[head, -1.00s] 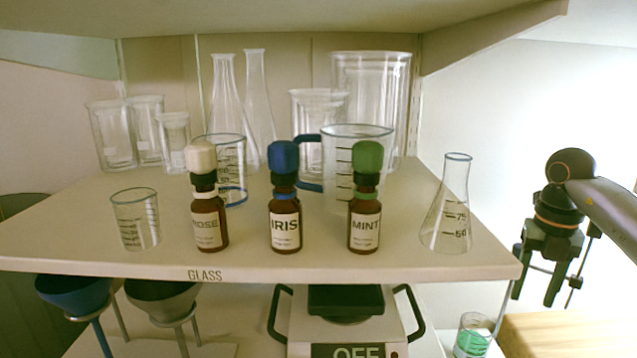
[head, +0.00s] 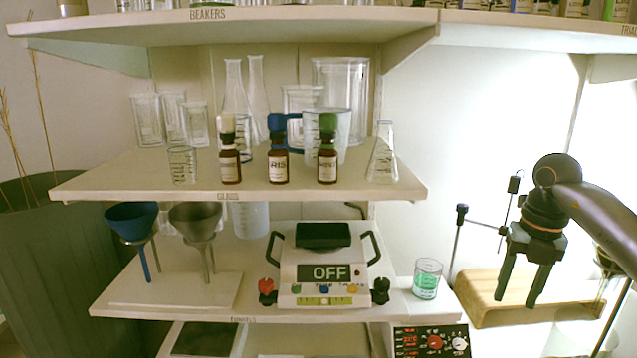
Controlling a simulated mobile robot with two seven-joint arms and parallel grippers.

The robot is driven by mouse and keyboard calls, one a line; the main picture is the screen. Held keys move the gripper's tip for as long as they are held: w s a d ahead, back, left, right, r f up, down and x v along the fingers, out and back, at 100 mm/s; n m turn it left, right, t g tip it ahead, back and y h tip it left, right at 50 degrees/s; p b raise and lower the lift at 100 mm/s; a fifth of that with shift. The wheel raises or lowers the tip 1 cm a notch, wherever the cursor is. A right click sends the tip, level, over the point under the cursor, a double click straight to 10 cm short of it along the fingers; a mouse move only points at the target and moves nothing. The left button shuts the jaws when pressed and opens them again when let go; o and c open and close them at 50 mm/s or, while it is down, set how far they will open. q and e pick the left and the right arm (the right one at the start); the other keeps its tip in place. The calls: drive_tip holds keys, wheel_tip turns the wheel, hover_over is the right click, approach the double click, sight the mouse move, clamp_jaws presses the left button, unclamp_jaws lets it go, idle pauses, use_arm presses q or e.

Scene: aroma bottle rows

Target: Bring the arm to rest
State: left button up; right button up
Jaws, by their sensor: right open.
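My right gripper (head: 522,284) hangs at the right with its fingers pointing down, open and empty, in front of the wooden block. It is apart from the shelves and the bottles. Three brown bottles stand upright in a row along the front of the glass shelf: one with a cream cap (head: 230,166) at the left, the IRIS bottle (head: 278,166) with a blue cap in the middle, and one with a green cap (head: 327,166) at the right. My left gripper is not in view.
Beakers and flasks, including a conical flask (head: 382,165), share the glass shelf (head: 110,178). Below are two funnels (head: 131,222), a device reading OFF (head: 323,272) and a beaker of green liquid (head: 427,280). A wooden block (head: 480,305) and thin metal rods are near my right gripper.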

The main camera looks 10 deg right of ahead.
drive_tip(key=w+a+f+n+y, duration=0.1)
drive_tip(key=a+f+n+y, duration=0.1)
drive_tip(key=a+f, duration=0.35)
drive_tip(key=w+a+f+n+y, duration=0.1)
drive_tip(key=a+f+y, duration=0.2)
drive_tip(key=a, duration=0.6)
drive_tip(key=s+a+f+m+t+y, duration=0.1)
drive_tip(key=s+a+m+t+y, duration=0.1)
drive_tip(key=a+y, duration=0.65)
drive_tip(key=s+a+f+m+t+y, duration=0.15)
drive_tip(key=a+y, duration=0.25)
drive_tip(key=a, duration=0.9)
drive_tip(key=s+d+f+m+t+h, duration=0.2)
drive_tip(key=d+f+m+t+h, duration=0.35)
drive_tip(key=f+m, duration=0.4)
drive_tip(key=s+d+f+m+t+h, duration=0.35)
drive_tip(key=f+m+t+h, duration=0.3)
drive_tip(key=m, duration=0.65)
drive_tip(key=s+d+f+m+g+h, duration=0.2)
drive_tip(key=s+f+g, duration=0.1)
drive_tip(key=s+f, duration=0.2)
drive_tip(key=s+d+f+m+g+h, duration=0.2)
drive_tip(key=s+f+m+g, duration=0.1)
drive_tip(key=s+f, duration=0.3)
drive_tip(key=shift+s, duration=1.15)
drive_tip(key=shift+g, duration=0.25)
